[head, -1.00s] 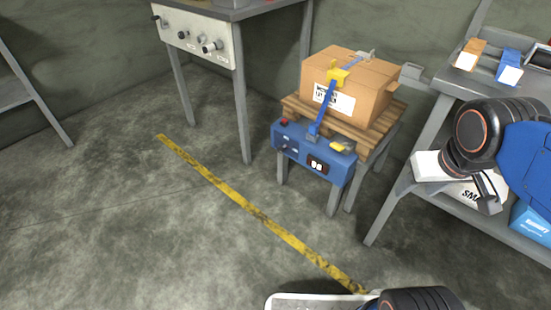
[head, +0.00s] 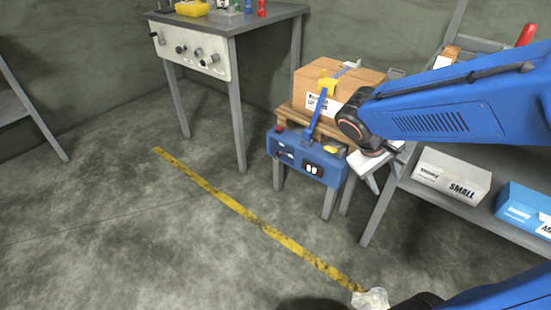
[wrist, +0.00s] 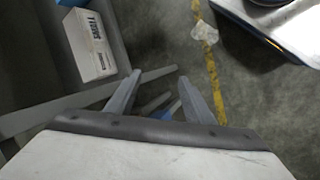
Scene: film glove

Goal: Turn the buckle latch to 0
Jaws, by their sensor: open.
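A yellow buckle (head: 327,85) sits on a blue strap (head: 318,112) that runs over a brown cardboard box (head: 309,84). The buckle is small here, so I cannot read its latch angle or any mark. The box rests on a wooden pallet above a blue control unit (head: 285,146). My gripper shows in the wrist view (wrist: 155,98) with its two grey fingers spread and nothing between them. In the head view its white housing (head: 368,165) is right of the blue unit, below the buckle and apart from it; its fingers are not clear there.
My arm covers the box's right side. A grey shelf with a white SMALL box (head: 452,175) and a blue box (head: 527,210) stands at right. A workbench (head: 240,17) with knobs stands at back left. A yellow floor line (head: 250,210) crosses open floor. Crumpled plastic (head: 370,298) lies near my base.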

